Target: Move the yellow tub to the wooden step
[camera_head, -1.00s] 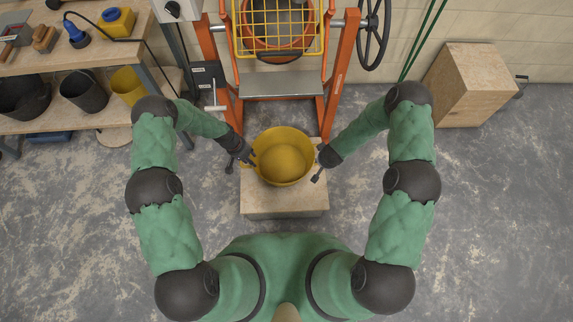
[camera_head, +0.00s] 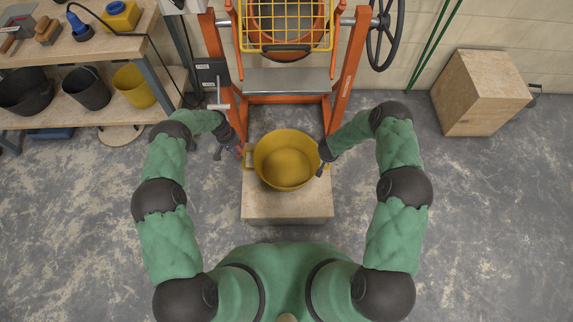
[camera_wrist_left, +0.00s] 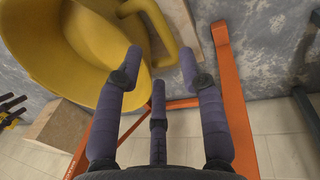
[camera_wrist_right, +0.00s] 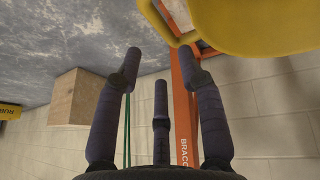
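The yellow tub (camera_head: 286,160) stands upright on the pale wooden step (camera_head: 287,208) in front of the orange frame. Its side handle and part of its bowl show large in the left wrist view (camera_wrist_left: 75,45), and it fills the upper right of the right wrist view (camera_wrist_right: 260,22). My left gripper (camera_head: 231,152) is open, just left of the tub's left handle, with nothing held. My right gripper (camera_head: 322,168) is beside the tub's right rim. Its fingers are spread and empty in the right wrist view.
The orange mixer frame (camera_head: 340,95) rises right behind the step. A shelf unit at left holds a second yellow tub (camera_head: 133,85) and black buckets (camera_head: 86,90). A larger wooden box (camera_head: 480,92) stands by the wall at right. The floor on both sides is clear.

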